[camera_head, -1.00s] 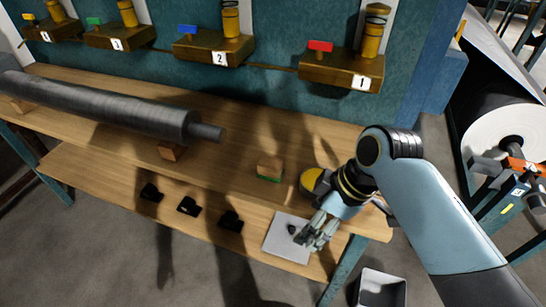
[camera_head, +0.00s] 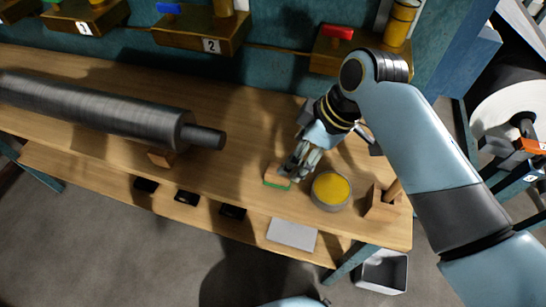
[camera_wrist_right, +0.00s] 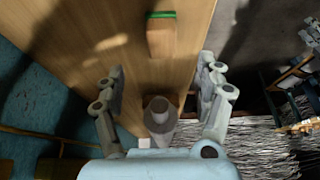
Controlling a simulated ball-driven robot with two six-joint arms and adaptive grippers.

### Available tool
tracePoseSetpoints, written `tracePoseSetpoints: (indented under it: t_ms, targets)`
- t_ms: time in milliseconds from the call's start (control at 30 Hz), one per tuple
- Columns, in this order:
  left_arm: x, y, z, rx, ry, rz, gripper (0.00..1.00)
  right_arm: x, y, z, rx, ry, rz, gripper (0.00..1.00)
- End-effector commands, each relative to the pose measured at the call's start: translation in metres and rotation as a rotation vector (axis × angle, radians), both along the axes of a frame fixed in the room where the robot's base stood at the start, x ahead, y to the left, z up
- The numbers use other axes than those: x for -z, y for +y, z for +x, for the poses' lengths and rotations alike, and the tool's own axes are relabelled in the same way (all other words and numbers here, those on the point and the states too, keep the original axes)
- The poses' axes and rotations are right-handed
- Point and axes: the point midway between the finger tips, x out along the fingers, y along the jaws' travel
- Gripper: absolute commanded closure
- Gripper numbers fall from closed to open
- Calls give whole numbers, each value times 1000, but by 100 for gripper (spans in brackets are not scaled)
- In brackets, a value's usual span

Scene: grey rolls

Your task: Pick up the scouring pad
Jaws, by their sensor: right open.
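The scouring pad, a tan block with a green face (camera_head: 272,183), lies on the wooden bench, its far side partly covered by my right gripper. It also shows in the right wrist view (camera_wrist_right: 162,38), at the top, beyond the fingertips. My right gripper (camera_head: 294,168) points down at the pad from just behind and above it. In the right wrist view the gripper (camera_wrist_right: 160,88) has its fingers wide apart with no pad between them. Whether a finger touches the pad cannot be told. My left gripper is not in view.
A tin with yellow contents (camera_head: 331,190) stands close right of the pad, with a wooden peg stand (camera_head: 385,204) beyond. A grey roll (camera_head: 95,105) lies left. A grey plate (camera_head: 292,235) and black pieces (camera_head: 186,197) sit on the lower front shelf.

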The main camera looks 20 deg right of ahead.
Motion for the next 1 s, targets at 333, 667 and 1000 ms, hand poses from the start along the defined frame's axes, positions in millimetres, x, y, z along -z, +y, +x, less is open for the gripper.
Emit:
tracePoseSetpoints:
  t_ms: [333, 667, 1000]
  targets:
    - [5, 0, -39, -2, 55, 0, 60, 45, 16, 10, -1, 2, 0, 29]
    - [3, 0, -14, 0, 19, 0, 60, 84, 28, 20, -1, 2, 1, 29]
    - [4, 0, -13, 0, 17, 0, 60, 94, 31, 22, 0, 0, 0, 29]
